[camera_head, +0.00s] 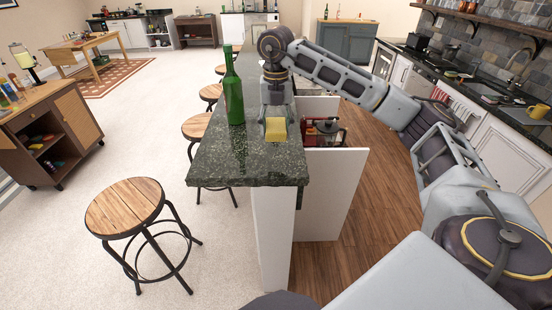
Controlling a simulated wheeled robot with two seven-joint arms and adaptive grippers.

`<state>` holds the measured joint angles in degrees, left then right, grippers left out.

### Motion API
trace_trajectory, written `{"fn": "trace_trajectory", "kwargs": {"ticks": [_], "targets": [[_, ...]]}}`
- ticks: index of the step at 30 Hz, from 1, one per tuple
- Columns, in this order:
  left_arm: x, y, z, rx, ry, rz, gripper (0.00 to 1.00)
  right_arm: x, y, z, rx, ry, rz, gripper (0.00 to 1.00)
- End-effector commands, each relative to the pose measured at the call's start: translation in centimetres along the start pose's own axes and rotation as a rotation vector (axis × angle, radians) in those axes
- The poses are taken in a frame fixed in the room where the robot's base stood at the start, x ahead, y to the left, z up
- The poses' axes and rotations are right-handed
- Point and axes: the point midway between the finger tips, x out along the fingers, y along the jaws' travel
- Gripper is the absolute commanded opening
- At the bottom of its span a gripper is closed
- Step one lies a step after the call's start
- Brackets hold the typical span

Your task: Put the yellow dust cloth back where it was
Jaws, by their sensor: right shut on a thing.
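The yellow dust cloth (276,129) shows as a small yellow block at the tip of my right gripper (276,116), over the dark green stone bar counter (235,167). My right gripper points down and is shut on the cloth; its fingers partly hide it. I cannot tell whether the cloth touches the counter. My left gripper is not in view.
A tall green bottle (233,92) stands on the counter just left of the gripper. Wooden stools (126,208) line the left side. The counter's near end is clear.

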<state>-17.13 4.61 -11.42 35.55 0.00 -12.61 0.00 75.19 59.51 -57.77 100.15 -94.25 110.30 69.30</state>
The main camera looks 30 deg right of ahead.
Motion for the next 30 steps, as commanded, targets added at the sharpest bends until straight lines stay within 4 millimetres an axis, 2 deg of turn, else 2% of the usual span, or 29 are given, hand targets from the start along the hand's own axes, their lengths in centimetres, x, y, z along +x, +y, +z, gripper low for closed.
{"fn": "trace_trajectory", "kwargs": {"ticks": [5,15,18,30], "targets": [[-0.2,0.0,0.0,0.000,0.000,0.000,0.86,0.9,0.0,0.0,0.000,0.001,-0.001,0.32],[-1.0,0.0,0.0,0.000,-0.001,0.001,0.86,5.2,-0.1,-0.1,0.000,0.002,-0.002,0.32],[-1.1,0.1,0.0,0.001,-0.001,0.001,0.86,5.9,0.0,0.0,0.000,0.000,0.000,0.32],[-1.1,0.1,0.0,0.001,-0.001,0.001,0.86,6.3,0.0,0.0,0.000,0.000,-0.001,0.32]]}}
